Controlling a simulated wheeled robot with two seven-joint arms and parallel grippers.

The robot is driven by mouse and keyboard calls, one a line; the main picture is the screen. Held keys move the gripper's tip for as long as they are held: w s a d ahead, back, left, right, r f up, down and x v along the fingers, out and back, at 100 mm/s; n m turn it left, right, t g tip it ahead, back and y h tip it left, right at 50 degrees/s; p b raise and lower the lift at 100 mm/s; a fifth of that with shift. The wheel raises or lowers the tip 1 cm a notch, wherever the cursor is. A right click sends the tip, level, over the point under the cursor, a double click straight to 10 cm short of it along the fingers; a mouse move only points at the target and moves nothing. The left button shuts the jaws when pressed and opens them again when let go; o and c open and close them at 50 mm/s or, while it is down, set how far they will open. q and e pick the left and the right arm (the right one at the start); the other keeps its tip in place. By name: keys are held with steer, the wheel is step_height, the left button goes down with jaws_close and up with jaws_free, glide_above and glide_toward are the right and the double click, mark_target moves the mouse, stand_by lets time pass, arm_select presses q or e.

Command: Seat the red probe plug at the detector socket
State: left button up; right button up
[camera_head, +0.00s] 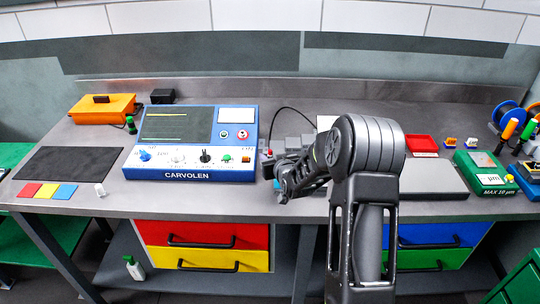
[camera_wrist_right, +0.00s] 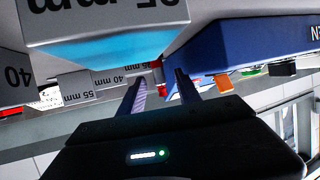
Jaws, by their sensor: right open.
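The blue CARVOLEN detector (camera_head: 188,172) stands left of centre on the bench, with a dark screen, knobs and two round sockets at its right; the socket with a red centre (camera_head: 242,135) looks empty. A small red piece (camera_head: 270,153) shows at the detector's right side, perhaps the red probe plug; I cannot tell for sure. My right gripper (camera_head: 284,188) is just right of the detector, partly hidden by my arm. In the right wrist view the gripper (camera_wrist_right: 162,80) is open, with red (camera_wrist_right: 158,90) visible between or beyond its fingers. My left gripper is not in view.
Grey blocks marked in mm (camera_wrist_right: 100,85) crowd the gripper, a large one (camera_wrist_right: 105,40) close by. A black cable (camera_head: 275,115) loops behind. An orange case (camera_head: 103,110) and dark mat (camera_head: 68,165) lie left; a red tray (camera_head: 421,145) and green device (camera_head: 485,178) lie right.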

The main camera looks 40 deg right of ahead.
steer(key=shift+x, duration=0.85)
steer(key=shift+c, duration=0.6)
jaws_close()
